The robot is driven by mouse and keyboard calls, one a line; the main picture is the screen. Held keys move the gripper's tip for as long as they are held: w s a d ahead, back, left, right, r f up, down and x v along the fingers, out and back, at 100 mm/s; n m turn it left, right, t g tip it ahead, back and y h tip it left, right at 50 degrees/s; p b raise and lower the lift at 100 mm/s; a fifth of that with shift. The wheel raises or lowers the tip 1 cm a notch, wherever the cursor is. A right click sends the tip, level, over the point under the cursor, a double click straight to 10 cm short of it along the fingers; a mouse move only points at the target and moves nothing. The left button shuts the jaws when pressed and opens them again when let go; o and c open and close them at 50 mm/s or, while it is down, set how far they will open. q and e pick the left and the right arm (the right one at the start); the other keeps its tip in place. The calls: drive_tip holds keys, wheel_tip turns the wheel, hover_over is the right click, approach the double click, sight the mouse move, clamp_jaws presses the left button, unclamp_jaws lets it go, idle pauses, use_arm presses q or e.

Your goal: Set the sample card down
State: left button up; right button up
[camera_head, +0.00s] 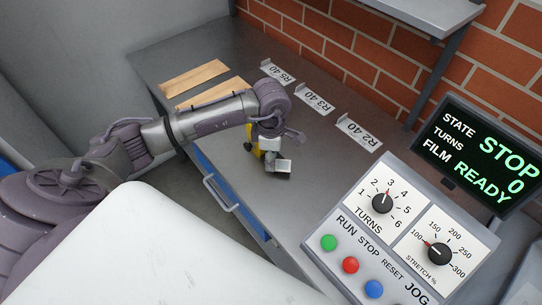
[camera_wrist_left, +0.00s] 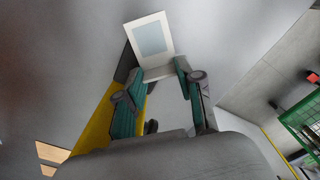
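My left gripper (camera_head: 270,149) is over the grey worktop and points down. In the left wrist view its two teal-padded fingers (camera_wrist_left: 161,84) close on the pale base of a small piece with a white-framed, blue-grey face, which I take to be the sample card (camera_wrist_left: 151,39). In the head view this piece (camera_head: 283,166) shows just below the fingertips, tilted. I cannot tell whether it touches the worktop. A yellow and black thing (camera_head: 256,140) is close behind the gripper and partly hidden by it; it also shows in the wrist view (camera_wrist_left: 91,128). My right gripper is not in view.
Two tan strips (camera_head: 194,77) lie at the worktop's (camera_head: 315,140) far left. Labelled white holders, including R3 40 (camera_head: 314,100), line the brick wall. A control panel (camera_head: 395,225) and screen (camera_head: 480,155) stand at the right. The worktop's middle is clear.

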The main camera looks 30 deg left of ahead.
use_arm(q)
drive_tip(key=o, duration=0.5)
drive_tip(key=shift+c, duration=0.2)
drive_tip(key=shift+r, duration=0.2)
drive_tip(key=shift+w+r, duration=0.1)
drive_tip(key=shift+r, duration=0.2)
wheel_tip(320, 180, up, 11)
drive_tip(key=b, duration=0.2)
drive_tip(key=shift+r, duration=0.2)
